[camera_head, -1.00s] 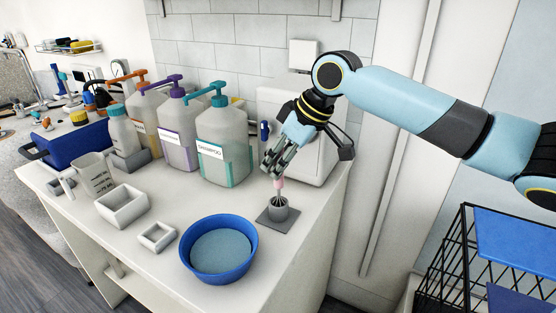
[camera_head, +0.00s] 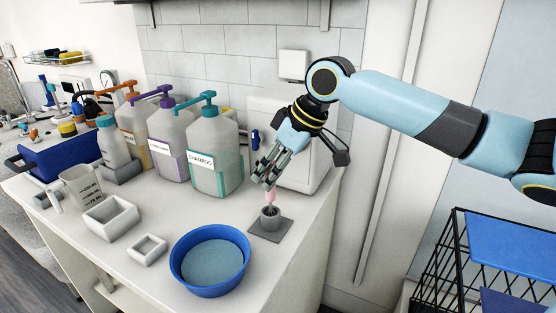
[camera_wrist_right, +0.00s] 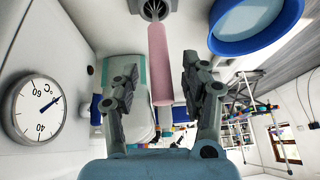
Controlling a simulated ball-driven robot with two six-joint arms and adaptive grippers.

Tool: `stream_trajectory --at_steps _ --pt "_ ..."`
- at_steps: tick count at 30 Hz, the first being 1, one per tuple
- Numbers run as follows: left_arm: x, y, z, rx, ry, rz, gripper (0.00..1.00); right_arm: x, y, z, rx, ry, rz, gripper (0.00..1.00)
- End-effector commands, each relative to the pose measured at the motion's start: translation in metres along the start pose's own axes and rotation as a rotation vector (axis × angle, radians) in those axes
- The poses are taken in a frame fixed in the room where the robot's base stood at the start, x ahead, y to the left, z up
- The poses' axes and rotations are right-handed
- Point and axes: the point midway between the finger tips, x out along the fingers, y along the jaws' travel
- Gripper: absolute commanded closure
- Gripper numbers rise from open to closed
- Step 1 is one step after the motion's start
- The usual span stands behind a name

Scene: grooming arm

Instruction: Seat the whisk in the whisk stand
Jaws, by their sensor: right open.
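The whisk (camera_head: 270,196) has a pink handle and stands roughly upright, its wire end down inside the grey whisk stand (camera_head: 270,222) on a square base. My right gripper (camera_head: 264,180) is above the stand, at the upper part of the handle. In the right wrist view, the pink handle (camera_wrist_right: 160,65) runs between the two spread fingers (camera_wrist_right: 160,75), with a gap on each side. The stand's round mouth (camera_wrist_right: 152,10) shows at the top there, around the wires. How deep the wires sit is hidden. My left gripper is not in view.
A blue bowl (camera_head: 244,262) stands just left and in front of the stand. Pump bottles (camera_head: 214,155) and a white box (camera_head: 310,170) stand behind. Small white trays (camera_head: 148,249) and a measuring jug (camera_head: 82,187) are further left. The table's right edge is close to the stand.

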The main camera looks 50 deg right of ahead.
Motion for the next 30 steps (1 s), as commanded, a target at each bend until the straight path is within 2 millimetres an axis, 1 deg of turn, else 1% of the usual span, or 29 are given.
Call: stream_trajectory --at_steps 1,6,10,15,24,25,26,30 --pt "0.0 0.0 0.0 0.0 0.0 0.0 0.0 -0.009 0.001 0.0 -0.007 -0.002 0.004 0.54" --pt "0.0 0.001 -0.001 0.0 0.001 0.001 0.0 -0.036 0.001 0.0 -0.007 -0.003 0.004 0.54" --pt "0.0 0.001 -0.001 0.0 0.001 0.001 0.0 -0.049 0.001 0.001 -0.006 -0.002 0.005 0.54" --pt "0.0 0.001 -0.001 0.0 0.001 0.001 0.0 -0.058 0.0 0.0 -0.003 -0.002 0.001 0.54" --pt "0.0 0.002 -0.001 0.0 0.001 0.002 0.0 -0.059 -0.001 0.0 0.0 -0.001 -0.002 0.54" --pt "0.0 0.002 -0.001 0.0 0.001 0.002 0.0 -0.059 -0.001 0.0 -0.001 -0.001 -0.002 0.52" --pt "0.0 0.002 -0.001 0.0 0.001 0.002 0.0 -0.059 -0.001 0.0 -0.001 -0.001 -0.001 0.49" --pt "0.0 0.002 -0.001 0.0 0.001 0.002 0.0 -0.059 -0.001 0.0 -0.001 -0.001 -0.001 0.3"
